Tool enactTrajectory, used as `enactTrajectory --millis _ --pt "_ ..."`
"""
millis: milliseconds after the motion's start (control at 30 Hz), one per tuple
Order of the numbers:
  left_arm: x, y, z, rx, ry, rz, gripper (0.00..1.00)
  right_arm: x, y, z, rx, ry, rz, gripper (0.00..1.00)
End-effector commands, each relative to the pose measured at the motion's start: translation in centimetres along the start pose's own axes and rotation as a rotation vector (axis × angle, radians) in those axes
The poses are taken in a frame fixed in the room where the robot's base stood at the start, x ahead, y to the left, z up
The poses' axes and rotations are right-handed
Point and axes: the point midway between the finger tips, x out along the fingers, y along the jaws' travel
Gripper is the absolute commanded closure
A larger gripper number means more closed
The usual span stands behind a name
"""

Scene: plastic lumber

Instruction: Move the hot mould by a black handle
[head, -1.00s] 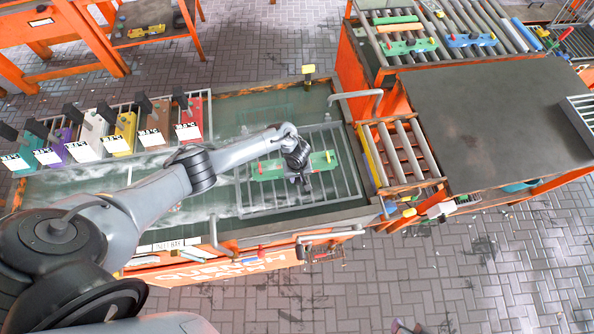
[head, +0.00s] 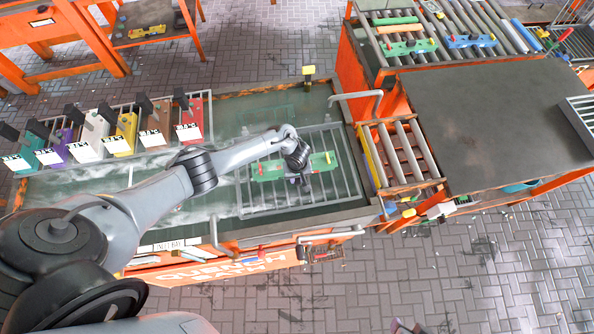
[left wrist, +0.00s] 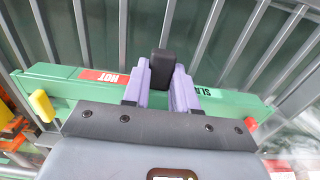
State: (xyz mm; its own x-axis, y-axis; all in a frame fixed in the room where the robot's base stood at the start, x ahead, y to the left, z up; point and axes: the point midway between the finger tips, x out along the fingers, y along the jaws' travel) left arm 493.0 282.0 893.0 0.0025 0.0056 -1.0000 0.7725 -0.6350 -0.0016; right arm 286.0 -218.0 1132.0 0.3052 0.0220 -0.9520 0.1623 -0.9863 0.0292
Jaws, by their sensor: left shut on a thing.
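The hot mould (head: 268,171) is a long green bar lying across the slatted metal rack in the quench bath. In the left wrist view the mould (left wrist: 65,85) carries a red HOT label, a yellow knob at its left end and a red knob at its right. My left gripper (head: 300,179) is over the mould, right of its middle in the head view. In the left wrist view its purple fingers (left wrist: 160,90) are shut on the upright black handle (left wrist: 162,63). Whether the mould is touching the rack is hard to tell. My right gripper is not in view.
The rack (head: 350,190) has bare slats around the mould. Coloured moulds with black handles stand in a row (head: 120,130) along the bath's far left edge. A short roller section (head: 400,150) and a clear dark tabletop (head: 490,115) lie to the right.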

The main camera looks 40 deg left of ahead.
Motion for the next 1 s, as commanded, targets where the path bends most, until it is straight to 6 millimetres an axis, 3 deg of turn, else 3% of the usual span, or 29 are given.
enactTrajectory --millis 1000 --pt "0.32 0.22 -0.08 -0.001 0.002 0.003 1.0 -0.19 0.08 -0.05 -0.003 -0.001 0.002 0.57"
